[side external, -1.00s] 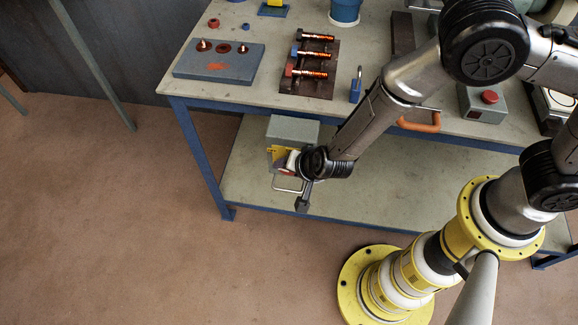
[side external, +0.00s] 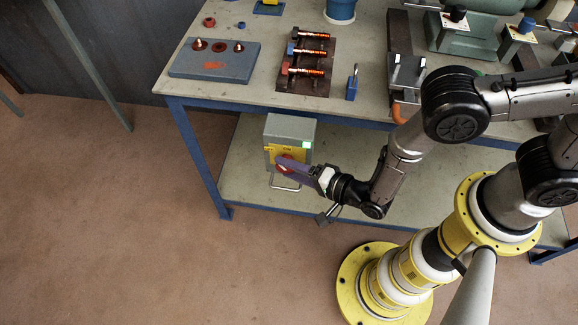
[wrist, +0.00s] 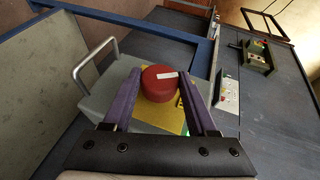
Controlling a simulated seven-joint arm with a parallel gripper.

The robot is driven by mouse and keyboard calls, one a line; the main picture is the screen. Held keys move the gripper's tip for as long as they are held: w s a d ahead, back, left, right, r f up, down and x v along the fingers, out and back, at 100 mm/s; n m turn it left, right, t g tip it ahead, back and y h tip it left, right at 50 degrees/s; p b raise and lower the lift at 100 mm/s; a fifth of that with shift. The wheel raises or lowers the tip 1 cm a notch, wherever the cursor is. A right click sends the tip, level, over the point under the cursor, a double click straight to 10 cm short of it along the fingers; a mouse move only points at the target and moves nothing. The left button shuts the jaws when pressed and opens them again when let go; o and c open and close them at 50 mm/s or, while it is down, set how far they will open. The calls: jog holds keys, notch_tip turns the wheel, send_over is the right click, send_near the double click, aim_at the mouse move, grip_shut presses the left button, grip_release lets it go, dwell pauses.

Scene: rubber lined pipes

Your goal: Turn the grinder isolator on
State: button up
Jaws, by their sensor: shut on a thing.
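The grinder isolator is a grey box (side external: 290,130) with a yellow plate, under the front of the bench. It also shows in the wrist view (wrist: 110,97). Its round red knob (wrist: 157,84) carries a white mark and sits between my two purple fingers. My gripper (wrist: 161,73) is shut on this knob. In the side view my gripper (side external: 291,164) reaches the box front from the right and partly covers the knob. A bright green patch (side external: 306,144) shows at the box's right front. A metal handle (side external: 285,184) sticks out below the box.
The bench top (side external: 225,88) is above, with a blue padlock (side external: 352,84) near its front edge and a dark plate (side external: 307,75) of copper-coloured bolts. The lower shelf (side external: 240,170) is clear around the box. A pale button panel (wrist: 228,95) shows right of the knob.

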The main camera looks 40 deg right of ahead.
jog(key=t, duration=0.1)
jog(key=m+t+y, duration=0.1)
jog(key=shift+d+f+t+y, duration=0.15)
jog(key=shift+f+t+y, duration=0.15)
jog(key=shift+f+t, duration=0.1)
jog(key=shift+m+t+y, duration=0.4)
jog(key=shift+m+t, duration=0.4)
jog(key=shift+t, duration=0.5)
jog(key=shift+w, duration=0.1)
jog(key=o, duration=1.4)
jog(key=shift+t, duration=0.3)
jog(key=shift+c, duration=0.2)
